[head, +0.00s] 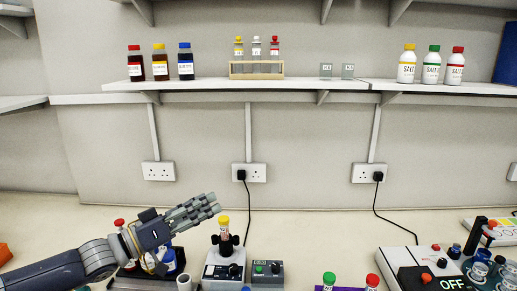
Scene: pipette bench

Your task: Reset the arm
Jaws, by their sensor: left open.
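My left arm comes in from the lower left. Its gripper (208,205) is open and empty, pointing right and slightly up above the bench. The fingertips are just left of and slightly above a yellow-capped vial (224,225), apart from it in the picture; I cannot judge the depth between them. The vial stands upright in a small device with a black top (223,268). My right gripper is not in view.
A small grey control box (268,270) stands right of the device. A white machine reading OFF (400,258) is at the right. Partly behind my gripper is a blue-and-white container (171,262). A shelf (340,84) holds bottles above.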

